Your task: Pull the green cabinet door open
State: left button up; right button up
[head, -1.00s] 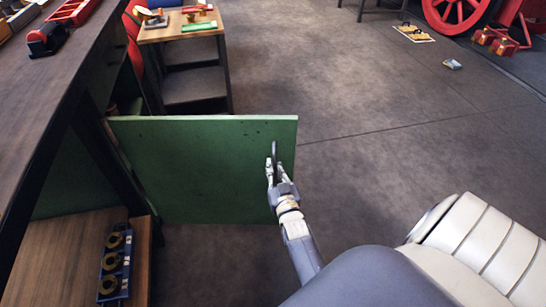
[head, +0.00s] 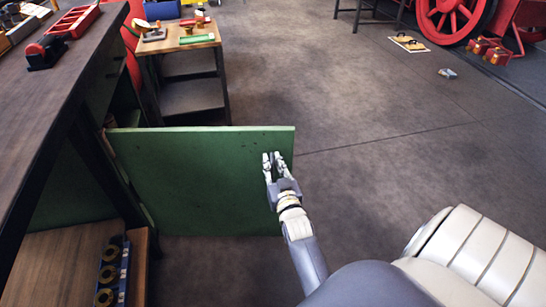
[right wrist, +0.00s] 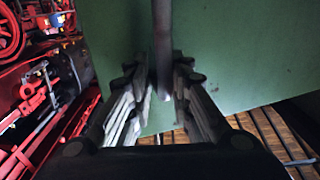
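The green cabinet door (head: 200,185) stands swung out wide from the dark workbench at left, its flat face toward me in the head view. In the right wrist view the green door (right wrist: 245,50) fills the upper middle and right. Its dark bar handle (right wrist: 162,45) hangs between my right fingers, with a gap visible on both sides. My right gripper (head: 273,160) is open at the door's right edge, and its spread fingers also show in the right wrist view (right wrist: 161,75). My left gripper is out of view.
The workbench (head: 75,75) runs along the left, with a wooden shelf (head: 55,260) inside holding a blue tray of brass rings (head: 112,270). A small side table (head: 180,42) stands behind the door.

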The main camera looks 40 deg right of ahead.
aim_at(270, 149)
jog(key=shift+r, duration=1.65)
